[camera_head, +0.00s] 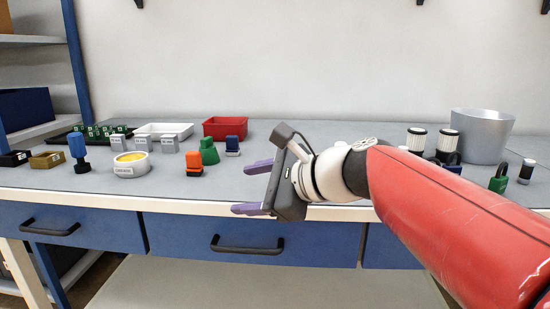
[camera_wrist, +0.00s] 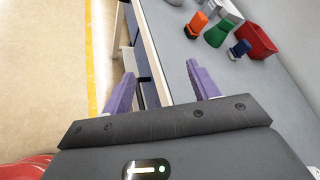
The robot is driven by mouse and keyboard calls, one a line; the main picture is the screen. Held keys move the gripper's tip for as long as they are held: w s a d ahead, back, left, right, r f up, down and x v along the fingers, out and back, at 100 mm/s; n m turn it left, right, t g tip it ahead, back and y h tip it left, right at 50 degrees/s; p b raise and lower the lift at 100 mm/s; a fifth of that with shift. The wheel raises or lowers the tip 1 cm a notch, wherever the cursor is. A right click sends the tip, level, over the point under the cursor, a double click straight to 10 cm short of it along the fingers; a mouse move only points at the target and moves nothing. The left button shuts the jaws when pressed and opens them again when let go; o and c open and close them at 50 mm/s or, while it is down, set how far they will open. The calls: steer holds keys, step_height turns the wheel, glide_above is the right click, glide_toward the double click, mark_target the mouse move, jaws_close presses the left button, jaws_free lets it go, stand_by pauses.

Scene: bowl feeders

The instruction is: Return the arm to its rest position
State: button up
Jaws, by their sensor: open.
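My gripper (camera_head: 252,188) is open and empty, its two purple fingers spread apart and pointing left in the head view. It is at the front edge of the grey workbench (camera_head: 230,190). In the wrist view my gripper (camera_wrist: 160,88) has one finger over the drawer fronts and floor side and the other over the benchtop, with nothing between the fingers. My red arm reaches in from the lower right of the head view and hides part of the bench.
Left of my gripper stand an orange object (camera_head: 194,165), a green one (camera_head: 208,152), a dark blue one (camera_head: 232,146), a red bin (camera_head: 226,129) and a round dish (camera_head: 132,170). Behind my arm stand a grey bucket (camera_head: 482,137) and black-and-white cylinders (camera_head: 416,140). Blue drawers (camera_head: 240,237) lie below.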

steer(key=s+d+f+n+h, duration=0.5)
steer(key=s+d+f+n, duration=0.3)
steer(key=f, duration=0.3)
steer(key=s+d+f+n+g+h, duration=0.1)
steer(key=s+d+f+n+h, duration=0.5)
steer(key=d+f, duration=0.5)
steer(key=s+n, duration=0.2)
steer(key=shift+s+h+b, duration=0.3)
steer(key=shift+s+b, duration=0.05)
